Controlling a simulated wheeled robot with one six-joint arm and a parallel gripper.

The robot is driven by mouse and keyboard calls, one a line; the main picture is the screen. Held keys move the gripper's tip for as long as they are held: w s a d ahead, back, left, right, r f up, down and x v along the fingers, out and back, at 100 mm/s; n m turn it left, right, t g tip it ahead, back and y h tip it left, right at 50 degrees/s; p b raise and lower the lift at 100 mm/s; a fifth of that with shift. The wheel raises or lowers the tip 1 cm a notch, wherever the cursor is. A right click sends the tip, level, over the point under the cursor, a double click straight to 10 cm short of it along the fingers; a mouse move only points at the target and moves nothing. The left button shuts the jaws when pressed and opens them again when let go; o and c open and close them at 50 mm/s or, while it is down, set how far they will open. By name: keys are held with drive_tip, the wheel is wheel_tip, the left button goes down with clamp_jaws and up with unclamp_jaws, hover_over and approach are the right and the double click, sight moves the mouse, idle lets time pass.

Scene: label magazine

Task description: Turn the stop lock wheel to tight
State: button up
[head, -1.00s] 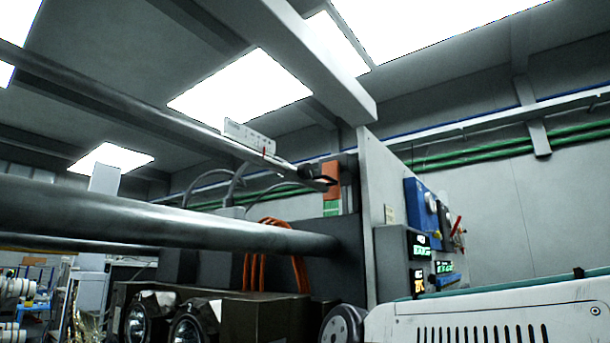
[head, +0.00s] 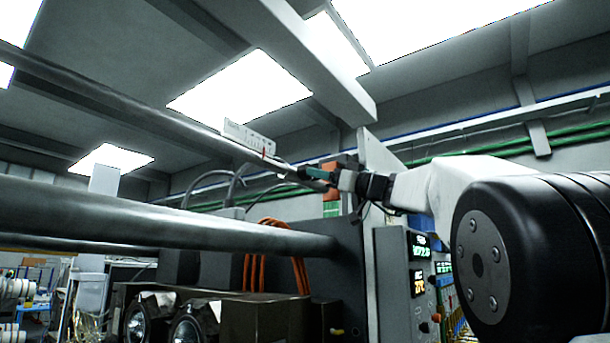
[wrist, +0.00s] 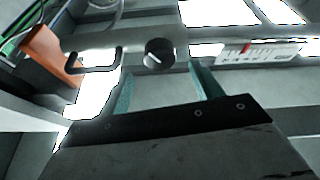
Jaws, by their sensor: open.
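The stop lock wheel is a small black round knob (wrist: 158,53) with a white line on its face, set on a grey bar in the wrist view. My gripper (wrist: 160,70) is open, its two teal fingers pointing at the wheel from either side with a gap between them. The wheel appears just beyond the fingertips; I cannot tell whether they touch it. In the head view my gripper (head: 310,173) is at the end of the rail, and the wheel is largely hidden there. A white scale plate (head: 250,138) with a red pointer stands on the rail; it also shows in the wrist view (wrist: 270,52).
A black bracket handle (wrist: 100,66) and an orange block (wrist: 48,52) sit left of the wheel in the wrist view. A thick grey roller (head: 150,218) runs below the rail. A grey upright panel with a lit display box (head: 419,262) stands below my arm.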

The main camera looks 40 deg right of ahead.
drive_tip(key=x, duration=0.5)
drive_tip(key=c, duration=1)
